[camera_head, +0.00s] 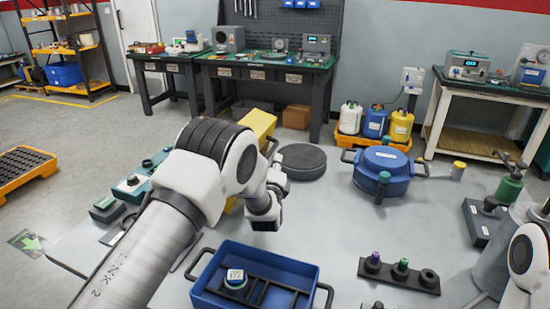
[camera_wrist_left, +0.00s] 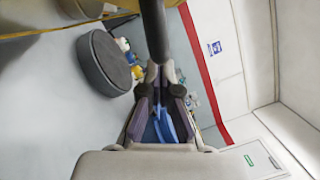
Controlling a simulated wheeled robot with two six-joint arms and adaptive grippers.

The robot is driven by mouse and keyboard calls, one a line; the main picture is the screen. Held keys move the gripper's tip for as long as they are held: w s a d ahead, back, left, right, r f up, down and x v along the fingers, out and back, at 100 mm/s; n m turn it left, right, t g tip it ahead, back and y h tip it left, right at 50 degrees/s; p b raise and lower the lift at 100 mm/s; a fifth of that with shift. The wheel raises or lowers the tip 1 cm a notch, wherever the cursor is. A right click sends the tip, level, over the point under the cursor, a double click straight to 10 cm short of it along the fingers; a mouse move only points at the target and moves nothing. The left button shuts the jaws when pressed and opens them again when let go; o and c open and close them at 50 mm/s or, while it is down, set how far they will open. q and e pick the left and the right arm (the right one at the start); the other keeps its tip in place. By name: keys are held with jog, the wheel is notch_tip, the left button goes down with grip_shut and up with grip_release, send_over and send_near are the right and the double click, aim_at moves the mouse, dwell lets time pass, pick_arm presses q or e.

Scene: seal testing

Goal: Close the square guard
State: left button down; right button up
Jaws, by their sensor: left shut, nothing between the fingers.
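A yellow part (camera_head: 258,122), which looks like the square guard, stands behind my left arm on the grey table. My arm covers most of it, and I cannot tell how far it is open. A yellow edge also shows at the top left of the left wrist view (camera_wrist_left: 50,30). My left gripper (camera_head: 264,222) is shut and empty, pointing down over the table to the right of the yellow part. Its fingers also show in the left wrist view (camera_wrist_left: 160,100), with a dark bar (camera_wrist_left: 154,30) above them. My right gripper is out of view.
A round dark disc (camera_head: 303,161) and a blue lidded pot (camera_head: 383,172) stand behind the gripper. A blue tray (camera_head: 210,293) is in front. A black rack (camera_head: 405,279) is at the front right. Clear table lies between the pot and the rack.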

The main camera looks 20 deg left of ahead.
pick_arm(q)
jog(key=shift+w+a, duration=0.1)
jog(key=shift+a, duration=0.05)
jog(key=shift+a+r, duration=0.1)
jog(key=shift+r, duration=0.05)
